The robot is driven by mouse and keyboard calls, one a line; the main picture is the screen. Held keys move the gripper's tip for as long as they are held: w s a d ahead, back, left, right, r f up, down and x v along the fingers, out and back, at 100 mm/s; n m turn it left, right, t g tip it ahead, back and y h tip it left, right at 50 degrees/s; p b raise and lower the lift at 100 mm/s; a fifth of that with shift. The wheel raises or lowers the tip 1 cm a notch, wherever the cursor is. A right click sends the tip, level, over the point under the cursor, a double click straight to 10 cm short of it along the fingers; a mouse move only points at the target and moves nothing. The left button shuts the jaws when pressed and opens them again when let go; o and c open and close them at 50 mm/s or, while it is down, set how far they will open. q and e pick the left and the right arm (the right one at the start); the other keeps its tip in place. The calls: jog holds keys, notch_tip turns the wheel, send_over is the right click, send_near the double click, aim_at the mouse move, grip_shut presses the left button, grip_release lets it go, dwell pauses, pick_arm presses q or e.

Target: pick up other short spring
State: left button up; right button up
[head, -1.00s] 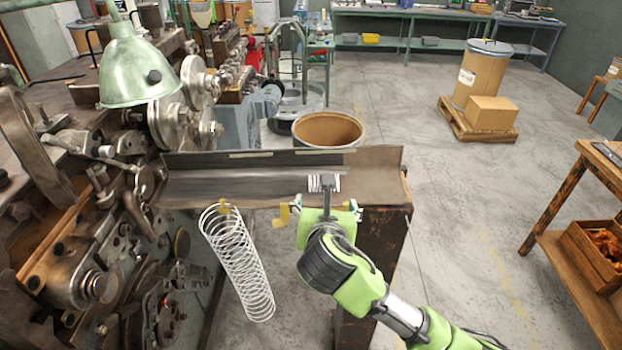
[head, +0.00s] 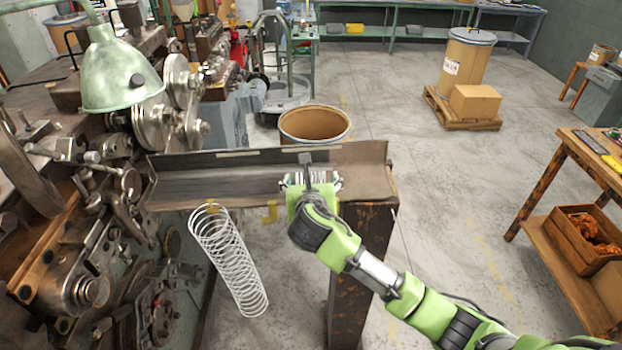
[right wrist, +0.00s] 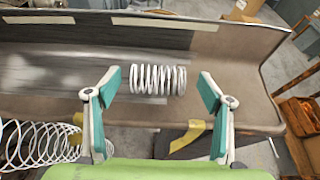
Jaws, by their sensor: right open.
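A short white coil spring (right wrist: 150,79) lies on its side in the metal trough (right wrist: 225,60), shown clearly in the right wrist view. In the head view it is mostly hidden behind my right gripper (head: 311,180). In the right wrist view my right gripper (right wrist: 159,88) is open, with one teal finger to the left of the spring and one to the right. Gaps show between the fingers and the spring's ends. A long spring (head: 230,262) hangs at a slant in front of the trough. My left gripper is not in view.
The coiling machine (head: 75,215) with a green lamp (head: 120,80) fills the left side. A drum (head: 314,125) stands behind the trough (head: 240,185). Yellow tabs (head: 270,212) stick out at the trough's front edge. A wooden table (head: 590,150) is at the right, with open floor between.

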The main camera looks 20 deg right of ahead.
aim_at(311, 176)
jog(key=shift+f+p+x, duration=0.25)
jog(key=shift+p+x, duration=0.45)
jog(key=shift+x, duration=1.6)
jog(key=shift+s+a, duration=0.1)
jog(key=c, duration=1.2)
